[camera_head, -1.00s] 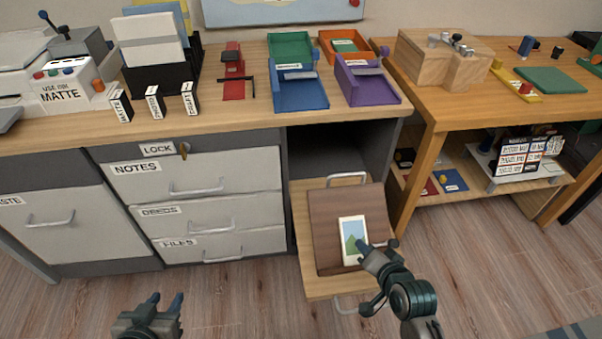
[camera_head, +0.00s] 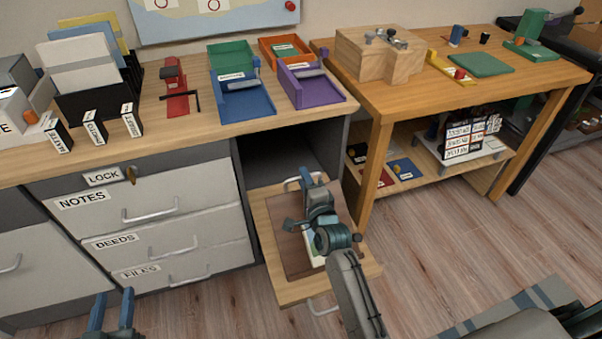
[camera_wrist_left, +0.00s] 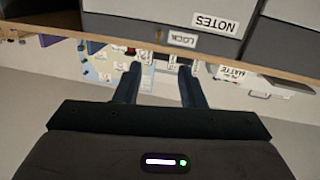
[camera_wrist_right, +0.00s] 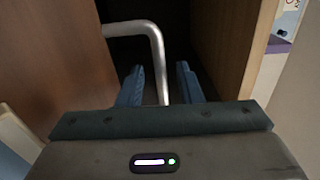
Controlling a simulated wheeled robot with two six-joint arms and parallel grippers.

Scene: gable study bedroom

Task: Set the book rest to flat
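The book rest is a dark brown board (camera_head: 287,245) on a light wood pull-out tray (camera_head: 350,282), with a picture card (camera_head: 314,247) on it. My right arm covers much of the board, so I cannot tell its exact tilt. A brown panel, apparently the board, fills the left of the right wrist view (camera_wrist_right: 45,60). My right gripper (camera_head: 308,184) is over the tray's back edge. My left gripper (camera_head: 112,308) is open and empty, low before the drawers.
Drawers labelled NOTES (camera_head: 150,200), DEEDS and FILES stand left of the tray. The desk above holds a blue tray (camera_head: 245,100) and a purple tray (camera_head: 312,88). A wooden table (camera_head: 420,95) stands at right.

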